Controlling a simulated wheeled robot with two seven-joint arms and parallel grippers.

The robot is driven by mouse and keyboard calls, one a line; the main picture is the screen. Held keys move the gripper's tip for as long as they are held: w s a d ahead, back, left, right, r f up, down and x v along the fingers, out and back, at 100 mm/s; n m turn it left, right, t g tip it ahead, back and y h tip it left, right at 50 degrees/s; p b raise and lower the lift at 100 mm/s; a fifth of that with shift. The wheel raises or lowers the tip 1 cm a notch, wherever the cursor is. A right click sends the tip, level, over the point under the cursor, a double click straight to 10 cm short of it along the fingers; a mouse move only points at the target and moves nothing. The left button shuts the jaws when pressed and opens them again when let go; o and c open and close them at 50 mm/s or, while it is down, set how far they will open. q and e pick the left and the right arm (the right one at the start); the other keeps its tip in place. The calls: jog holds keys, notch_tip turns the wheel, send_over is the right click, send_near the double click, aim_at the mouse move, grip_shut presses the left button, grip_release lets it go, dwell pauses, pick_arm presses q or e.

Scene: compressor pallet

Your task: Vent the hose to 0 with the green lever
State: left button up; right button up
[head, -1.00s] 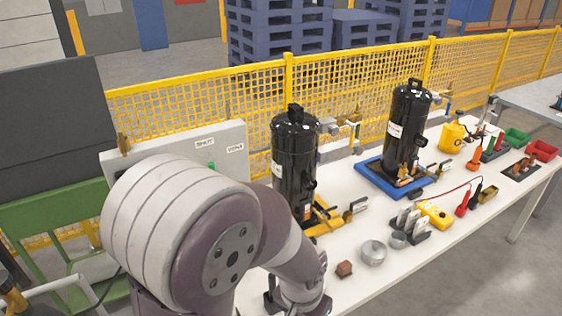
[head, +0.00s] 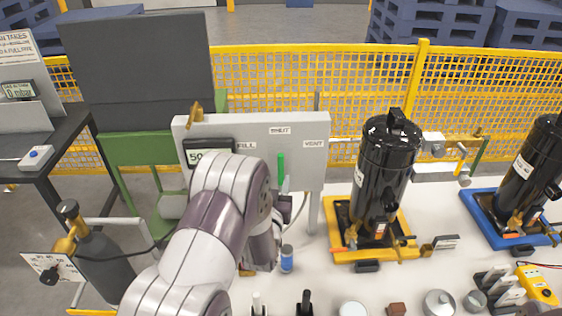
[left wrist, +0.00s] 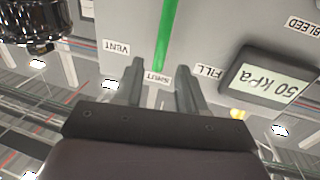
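The green lever (head: 281,168) stands upright on the grey panel (head: 250,130), under the SHUT label (head: 280,130). The FILL label (head: 247,145) is to its left and the VENT label (head: 314,143) to its right. The panel's display (head: 208,155) is partly readable here; in the left wrist view the display (left wrist: 266,78) reads 50 kPa. My left gripper (head: 284,190) is close to the lever. In the left wrist view, which is upside down, its fingers (left wrist: 160,68) are apart, with the lever (left wrist: 167,35) between their tips; contact cannot be told. My right gripper is out of view.
A black compressor tank (head: 385,170) on a yellow tray (head: 340,215) stands right of the panel. A second tank (head: 537,170) is on a blue tray (head: 490,215). A blue can (head: 286,260) stands below my gripper. A yellow mesh fence (head: 300,75) runs behind.

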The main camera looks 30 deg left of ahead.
aim_at(280, 166)
pick_arm(q)
jog(key=p+x, duration=0.1)
jog(key=x, duration=0.5)
jog(key=shift+a, duration=0.1)
jog(key=shift+w+a+r, duration=0.1)
jog(key=shift+w+a, duration=0.1)
jog(key=shift+w, duration=0.75)
jog(key=shift+s, duration=0.1)
jog(key=c, duration=0.6)
grip_shut()
